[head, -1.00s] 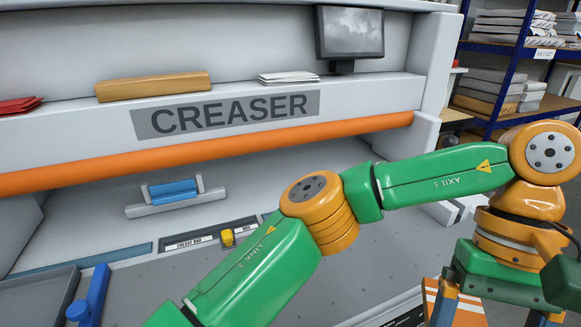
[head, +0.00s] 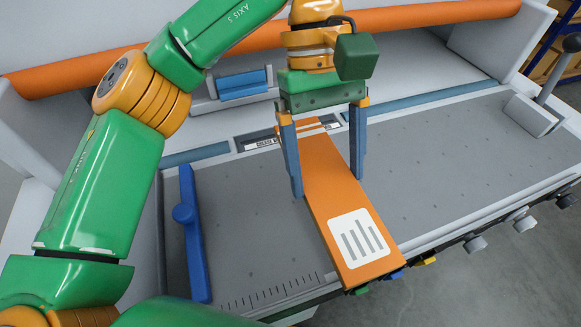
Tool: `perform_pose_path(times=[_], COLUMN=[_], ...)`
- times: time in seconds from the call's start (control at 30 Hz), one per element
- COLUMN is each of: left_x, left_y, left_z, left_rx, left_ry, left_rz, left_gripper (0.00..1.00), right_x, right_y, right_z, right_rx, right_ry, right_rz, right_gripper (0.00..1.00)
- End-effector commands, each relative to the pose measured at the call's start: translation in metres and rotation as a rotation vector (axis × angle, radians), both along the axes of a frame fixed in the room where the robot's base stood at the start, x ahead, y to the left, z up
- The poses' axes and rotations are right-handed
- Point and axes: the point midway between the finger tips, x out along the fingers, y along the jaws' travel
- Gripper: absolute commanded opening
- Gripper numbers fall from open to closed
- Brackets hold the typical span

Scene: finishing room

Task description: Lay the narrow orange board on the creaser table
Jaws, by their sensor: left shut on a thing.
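The narrow orange board (head: 330,188) with a white striped label is in the middle of the head view. Its near end reaches over the front edge of the grey creaser table (head: 440,155). My left gripper (head: 327,185) points down with one blue finger on each side of the board and is shut on it. I cannot tell whether the board touches the table or is a little above it. The board's far end is partly behind the gripper. My right gripper does not show.
A blue bar with a knob (head: 192,235) lies at the left of the table. A grey lever block (head: 534,113) stands at the right. Several knobs line the front edge. The table is clear on both sides of the board. An orange roller (head: 430,18) crosses behind.

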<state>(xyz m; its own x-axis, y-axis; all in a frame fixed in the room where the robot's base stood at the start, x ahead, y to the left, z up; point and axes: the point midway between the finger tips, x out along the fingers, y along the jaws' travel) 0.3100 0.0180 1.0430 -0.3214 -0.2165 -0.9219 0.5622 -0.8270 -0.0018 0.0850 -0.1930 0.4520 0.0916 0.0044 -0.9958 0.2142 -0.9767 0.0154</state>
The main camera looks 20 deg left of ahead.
Motion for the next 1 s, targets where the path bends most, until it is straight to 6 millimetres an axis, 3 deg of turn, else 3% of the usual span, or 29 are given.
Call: perform_pose_path(times=[0.1, 0.2, 0.43, 0.6, 0.97, 1.0], left_x=[0.018, 0.027, 0.039, 0.039, 0.04, 0.04], left_y=[0.037, 0.055, 0.079, 0.079, 0.079, 0.079], left_z=[-0.015, -0.043, -0.075, -0.102, -0.111, -0.11], left_rx=[0.0, 0.002, 0.002, 0.001, 0.001, 0.001], left_ry=[0.004, 0.005, 0.003, 0.002, -0.001, -0.001], left_rz=[0.009, 0.005, 0.003, 0.0, 0.0, 0.0], left_gripper=[0.3, 0.3, 0.3, 0.3, 0.3, 0.95], right_x=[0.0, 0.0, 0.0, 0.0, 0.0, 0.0], right_y=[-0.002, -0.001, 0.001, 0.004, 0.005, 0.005], right_z=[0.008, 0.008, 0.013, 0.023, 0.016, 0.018], right_rx=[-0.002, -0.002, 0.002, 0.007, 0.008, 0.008], right_ry=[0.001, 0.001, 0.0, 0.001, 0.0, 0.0], right_rz=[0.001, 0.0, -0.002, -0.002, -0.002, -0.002], right_gripper=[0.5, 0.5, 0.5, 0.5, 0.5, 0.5])
